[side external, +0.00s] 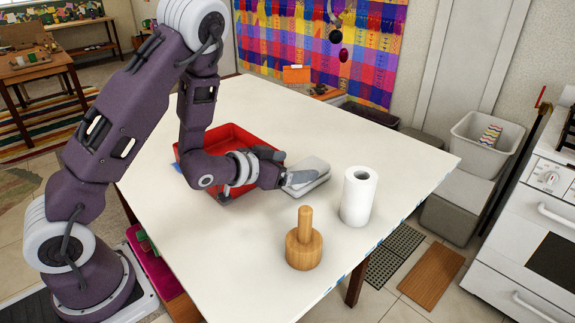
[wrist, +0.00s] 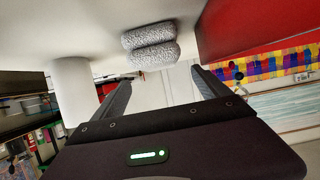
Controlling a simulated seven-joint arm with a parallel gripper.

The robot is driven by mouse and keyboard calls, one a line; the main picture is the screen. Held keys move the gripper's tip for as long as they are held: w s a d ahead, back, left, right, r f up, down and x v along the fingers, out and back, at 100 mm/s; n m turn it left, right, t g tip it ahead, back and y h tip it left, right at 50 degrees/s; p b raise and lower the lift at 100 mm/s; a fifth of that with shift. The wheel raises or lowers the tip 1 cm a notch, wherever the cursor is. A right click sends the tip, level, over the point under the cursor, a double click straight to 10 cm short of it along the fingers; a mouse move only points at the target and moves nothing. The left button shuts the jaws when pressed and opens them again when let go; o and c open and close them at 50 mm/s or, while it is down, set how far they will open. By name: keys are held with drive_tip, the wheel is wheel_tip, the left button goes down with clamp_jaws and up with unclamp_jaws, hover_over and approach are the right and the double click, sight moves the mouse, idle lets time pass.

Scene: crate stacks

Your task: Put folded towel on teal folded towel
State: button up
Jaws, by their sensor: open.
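A pale grey folded towel (side external: 314,166) lies on the white table just beyond my gripper (side external: 286,167) in the side view. In the wrist view it shows as speckled grey-white cloth (wrist: 150,48) in two rounded layers. I cannot tell whether these are one folded towel or two stacked. My gripper, also in the wrist view (wrist: 161,76), is open, with nothing visible between its fingers. The cloth lies ahead of the fingertips; contact is unclear in the side view. I see no clearly teal towel. A small bluish patch shows at the left of the red crate.
A red crate (side external: 236,134) stands behind my forearm, partly hidden by it. A white paper roll (side external: 358,197) stands upright right of the towel. A wooden knobbed holder (side external: 304,248) stands nearer the front. The white table (side external: 395,150) is clear at the back right.

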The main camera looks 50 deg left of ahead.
drive_tip(key=shift+r, duration=0.1)
drive_tip(key=s+r+n+g+y, duration=0.1)
drive_tip(key=s+r+g, duration=0.3)
drive_tip(key=s+r, duration=0.65)
drive_tip(key=s+d+r+g, duration=0.1)
drive_tip(key=s+d+r, duration=0.1)
drive_tip(key=s, duration=0.3)
drive_tip(key=s+d+r+g, duration=0.1)
drive_tip(key=s+d, duration=0.1)
drive_tip(key=s, duration=0.4)
drive_tip(key=shift+s+r+h, duration=0.15)
drive_tip(key=shift+r+h, duration=0.2)
drive_tip(key=shift+h, duration=0.05)
drive_tip(key=s, duration=0.2)
drive_tip(key=s+d+g, duration=0.1)
drive_tip(key=s, duration=0.2)
drive_tip(key=s+m+g, duration=0.1)
drive_tip(key=s, duration=0.2)
drive_tip(key=shift+d, duration=0.35)
drive_tip(key=shift+c, duration=1.3)
drive_tip(key=shift+w, duration=0.1)
